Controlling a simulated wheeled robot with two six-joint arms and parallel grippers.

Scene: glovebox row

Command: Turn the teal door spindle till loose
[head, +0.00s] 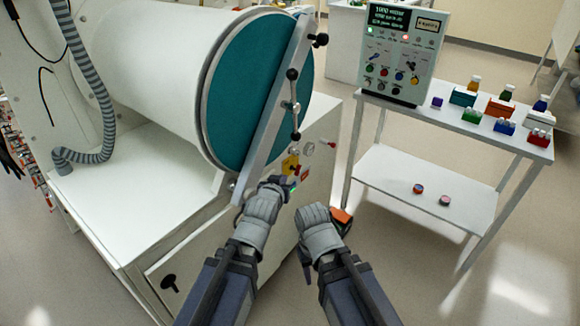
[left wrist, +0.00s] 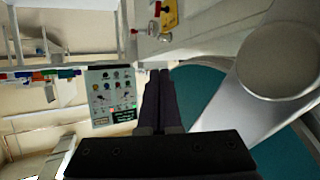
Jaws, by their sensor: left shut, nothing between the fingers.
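The round teal door (head: 245,95) closes the end of the large white cylinder. A grey bar (head: 268,120) crosses it at a slant. The spindle (head: 294,104), a thin handle with dark knobs at its ends, stands on the bar. My left gripper (head: 288,182) is below the spindle and apart from it. In the left wrist view its dark fingers (left wrist: 160,100) are shut and empty, beside the teal door (left wrist: 198,88) and a grey bar with a large round part (left wrist: 280,62). My right gripper (head: 318,228) is lower right; its fingers are not clear.
A yellow switch (head: 290,164) sits on the cabinet front just behind my left gripper. A corrugated hose (head: 88,85) hangs at left. Open floor lies front right.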

